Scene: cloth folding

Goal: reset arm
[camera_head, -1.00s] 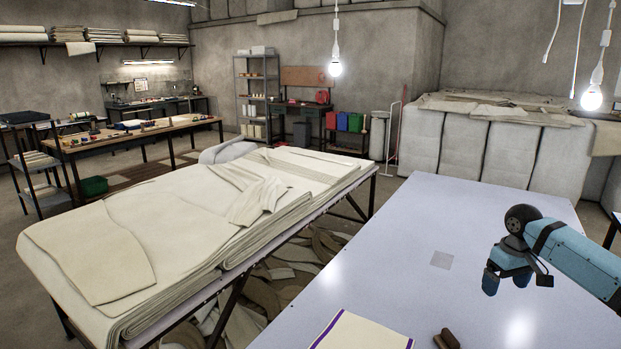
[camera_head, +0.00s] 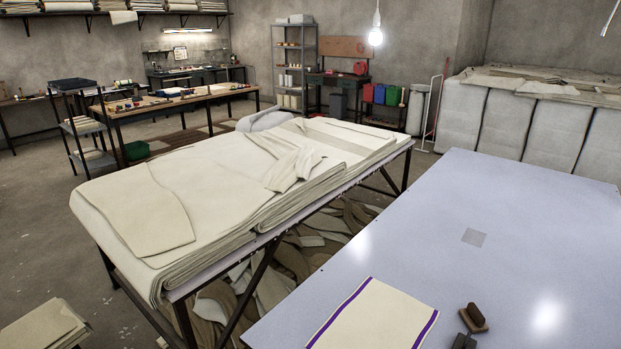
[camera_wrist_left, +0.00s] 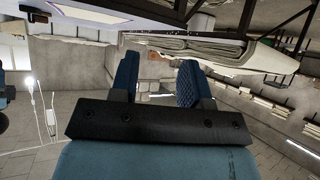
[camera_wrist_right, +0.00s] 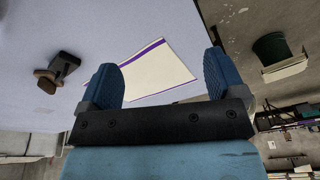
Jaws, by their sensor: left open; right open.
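My left gripper (camera_wrist_left: 160,82) shows in the left wrist view with its two blue fingers apart and nothing between them. My right gripper (camera_wrist_right: 164,78) shows in the right wrist view, also open and empty. Neither gripper is in the head view now. A cream cloth with purple edge stripes (camera_head: 376,318) lies flat on the pale table (camera_head: 540,215) at the bottom of the head view. The same cloth (camera_wrist_right: 160,70) appears beyond the right fingers in the right wrist view, apart from them as far as I can tell.
A brown wooden-handled tool (camera_head: 473,317) and a dark block (camera_head: 464,342) sit right of the cloth. A second table with stacked cream fabric (camera_head: 215,200) stands to the left. A small fabric stack (camera_head: 42,328) is at lower left. Most of the pale table is clear.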

